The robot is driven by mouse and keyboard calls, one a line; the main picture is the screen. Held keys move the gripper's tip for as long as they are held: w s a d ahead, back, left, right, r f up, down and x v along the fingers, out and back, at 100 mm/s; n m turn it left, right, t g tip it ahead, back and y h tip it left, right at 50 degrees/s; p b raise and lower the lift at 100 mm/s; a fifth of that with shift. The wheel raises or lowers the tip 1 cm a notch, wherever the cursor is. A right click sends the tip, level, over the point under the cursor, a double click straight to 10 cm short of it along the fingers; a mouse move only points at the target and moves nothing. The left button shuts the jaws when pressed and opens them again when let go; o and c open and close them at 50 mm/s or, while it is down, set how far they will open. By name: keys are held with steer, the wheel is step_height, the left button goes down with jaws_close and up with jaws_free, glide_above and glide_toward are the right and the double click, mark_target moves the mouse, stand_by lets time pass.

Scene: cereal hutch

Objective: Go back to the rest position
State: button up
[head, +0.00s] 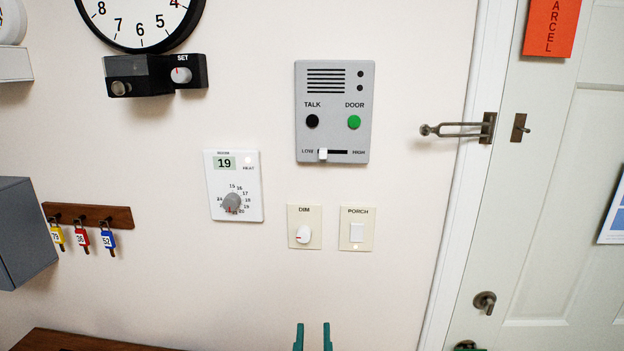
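My gripper (313,336) shows at the bottom edge of the head view, below the dimmer and porch switch plates. Only its two upright teal fingertips are visible. They stand apart with nothing seen between them, and plain wall shows through the gap. The rest of my gripper and my arm is cut off by the frame edge.
The wall holds an intercom panel (335,112), a thermostat (234,187), a DIM knob plate (304,227), a PORCH switch (358,229), a clock (140,22) and a key rack (88,215). A door (560,230) with a projecting latch (460,130) is at right.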

steer(key=s+f+g, duration=0.2)
steer(key=s+f, duration=1.3)
steer(key=f, duration=0.3)
steer(key=s+f+g, duration=0.1)
steer(key=s+f, duration=0.2)
steer(key=s, duration=0.7)
steer(key=s+f+g, duration=0.1)
steer(key=s+f, duration=0.3)
steer(key=s, duration=0.6)
steer(key=shift+s+a+m+g+y, duration=0.15)
steer(key=shift+s+m+g+y, duration=0.15)
steer(key=shift+c, duration=0.3)
stand_by(0.6)
